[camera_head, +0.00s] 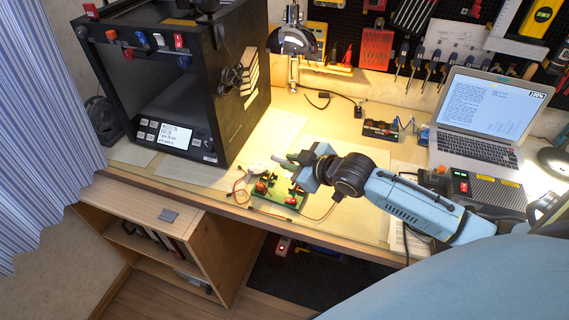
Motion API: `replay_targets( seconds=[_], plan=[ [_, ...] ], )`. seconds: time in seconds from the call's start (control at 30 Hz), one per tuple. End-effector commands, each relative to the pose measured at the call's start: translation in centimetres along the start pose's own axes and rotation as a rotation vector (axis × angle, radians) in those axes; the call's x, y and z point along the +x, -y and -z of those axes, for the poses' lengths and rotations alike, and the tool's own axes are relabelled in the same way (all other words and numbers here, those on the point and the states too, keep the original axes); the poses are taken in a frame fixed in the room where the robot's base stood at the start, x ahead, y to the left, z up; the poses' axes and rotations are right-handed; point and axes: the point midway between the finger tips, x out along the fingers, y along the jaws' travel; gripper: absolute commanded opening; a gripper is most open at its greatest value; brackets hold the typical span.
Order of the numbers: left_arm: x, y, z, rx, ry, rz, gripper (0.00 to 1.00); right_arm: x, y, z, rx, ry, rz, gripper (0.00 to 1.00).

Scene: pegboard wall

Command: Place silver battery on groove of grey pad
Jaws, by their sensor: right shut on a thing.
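My right gripper (304,167) reaches in from the right over the desk, above a green circuit board. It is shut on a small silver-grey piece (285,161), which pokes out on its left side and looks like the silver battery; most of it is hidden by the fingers. A small grey pad (169,215) lies flat on top of the low wooden cabinet at the lower left, well away from the gripper. Its groove is too small to make out. My left gripper is not in view.
The green board (278,194) with red wires sits at the desk's front edge. A black 3D printer (232,100) stands left of the gripper. A laptop (487,115) and a dark box (485,190) are at the right. The wooden cabinet top (125,197) around the pad is clear.

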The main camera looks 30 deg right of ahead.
Motion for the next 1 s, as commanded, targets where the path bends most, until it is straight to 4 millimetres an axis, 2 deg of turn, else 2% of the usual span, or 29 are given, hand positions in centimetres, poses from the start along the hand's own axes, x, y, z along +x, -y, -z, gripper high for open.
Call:
replay_targets(
  seconds=[0.07, 0.23, 0.33, 0.43, 0.6, 0.7, 0.87, 1.0],
  plan=[
    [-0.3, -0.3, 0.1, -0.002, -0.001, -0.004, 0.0, -0.5, -0.3, 0.9, -0.001, -0.003, 0.0, 0.0],
    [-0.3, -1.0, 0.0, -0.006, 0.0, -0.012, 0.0, -0.7, -0.3, 1.4, -0.001, -0.002, 0.0, 0.0],
    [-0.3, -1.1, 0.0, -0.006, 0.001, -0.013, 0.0, -0.8, 0.9, 2.3, -0.002, -0.002, 0.0, 0.0],
    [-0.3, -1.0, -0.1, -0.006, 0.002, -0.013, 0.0, -1.3, 2.9, 4.3, -0.003, 0.002, -0.008, 0.0],
    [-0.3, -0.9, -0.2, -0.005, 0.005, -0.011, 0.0, -3.5, 5.4, 8.5, 0.018, 0.022, -0.072, 0.0],
    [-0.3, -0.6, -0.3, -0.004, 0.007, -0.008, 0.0, -5.2, 5.9, 10.4, 0.048, 0.038, -0.123, 0.0],
    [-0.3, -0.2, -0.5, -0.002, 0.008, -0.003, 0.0, -7.3, 5.9, 12.1, 0.1, 0.064, -0.187, 0.0],
    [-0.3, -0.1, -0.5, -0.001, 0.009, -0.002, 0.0, -8.2, 5.8, 12.4, 0.123, 0.078, -0.211, 0.0]
  ],
)
